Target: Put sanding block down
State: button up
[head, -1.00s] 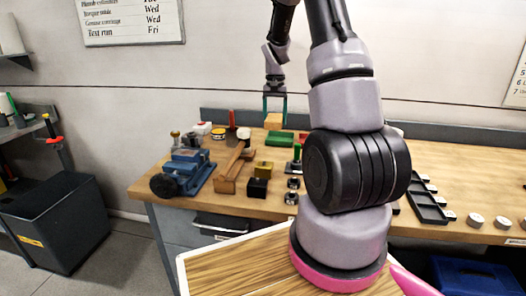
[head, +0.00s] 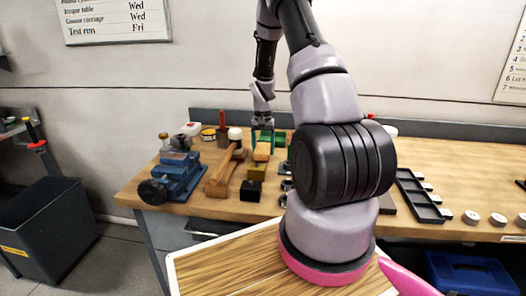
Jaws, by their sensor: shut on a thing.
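The sanding block (head: 262,153) is a light wooden-coloured block among the items on the workbench (head: 150,190). My gripper (head: 263,141) points down from above and is shut on the block, with its teal fingers at either side. The block is low, just behind a dark yellow block. I cannot tell whether its underside touches the bench top.
A hammer (head: 224,172) and a blue vise (head: 175,172) are to the left. A green object (head: 279,138) is close behind. A black tray (head: 418,196) is at the right.

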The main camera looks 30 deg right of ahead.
jog(key=shift+f, duration=0.5)
jog(key=shift+f, duration=0.15)
jog(key=o, duration=1.4)
